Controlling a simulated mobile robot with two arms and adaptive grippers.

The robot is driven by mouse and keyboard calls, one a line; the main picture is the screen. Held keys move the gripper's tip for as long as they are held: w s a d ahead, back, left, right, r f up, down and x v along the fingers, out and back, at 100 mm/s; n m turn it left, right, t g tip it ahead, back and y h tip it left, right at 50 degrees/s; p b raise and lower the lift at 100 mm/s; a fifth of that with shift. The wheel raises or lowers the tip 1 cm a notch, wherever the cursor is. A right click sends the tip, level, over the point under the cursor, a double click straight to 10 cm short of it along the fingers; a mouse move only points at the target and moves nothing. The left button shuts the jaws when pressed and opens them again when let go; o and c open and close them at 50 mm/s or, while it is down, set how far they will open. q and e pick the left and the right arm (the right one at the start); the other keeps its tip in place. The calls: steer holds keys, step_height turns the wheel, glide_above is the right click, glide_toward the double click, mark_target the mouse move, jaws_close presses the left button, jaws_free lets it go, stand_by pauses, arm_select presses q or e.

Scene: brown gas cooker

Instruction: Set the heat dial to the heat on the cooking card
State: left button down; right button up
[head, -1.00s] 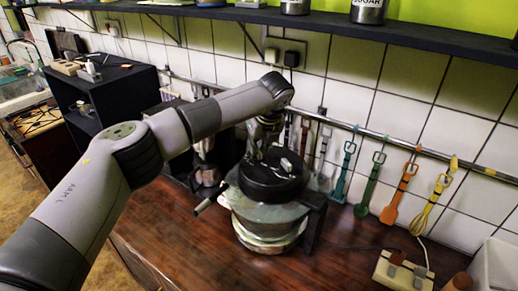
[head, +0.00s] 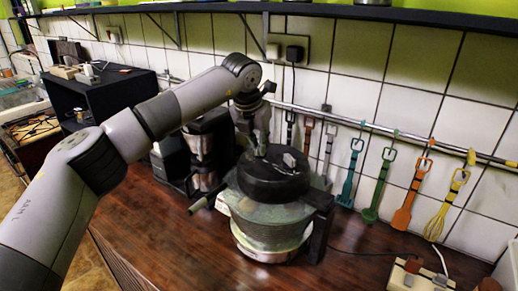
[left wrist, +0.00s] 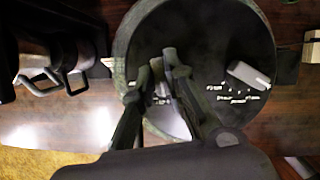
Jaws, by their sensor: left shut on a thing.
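The cooker is a round pot-like body (head: 270,225) with a black top (head: 272,182) and a metal band at its foot, on the wooden counter. The black top (left wrist: 220,30) fills much of the left wrist view. A light grey bar-shaped dial (left wrist: 249,76) sits on its right part, with small white labels beside it. My left gripper (head: 259,150) reaches down onto the top. In the left wrist view its fingers (left wrist: 164,68) are shut on a small dial, mostly hidden between them, with tiny white marks below. The label words are too small to read. I cannot make out a cooking card.
A coffee maker (head: 205,155) stands left of the cooker. Several utensils hang from a wall rail behind and to the right, including a whisk (head: 447,205). A socket block (head: 415,275) lies at the front right. The counter (head: 180,235) left of the cooker is clear.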

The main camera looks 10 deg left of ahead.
arm_select(q)
steer(key=shift+a+f+m+h, duration=0.1)
steer(key=shift+m+h, duration=0.2)
steer(key=shift+m, duration=0.6)
steer(key=m+h+p, duration=0.1)
steer(key=m, duration=0.1)
steer(key=shift+m+g, duration=0.4)
steer(key=m+g+h+p, duration=0.1)
steer(key=m+p, duration=0.2)
steer(key=m, duration=0.1)
steer(key=shift+m, duration=0.4)
steer(key=shift+w+m+g+h+p, duration=0.1)
steer(key=shift+m+g+h+p, duration=0.3)
steer(key=shift+m+p, duration=0.5)
steer(key=shift+f, duration=0.1)
steer(key=c, duration=1.6)
jaws_free()
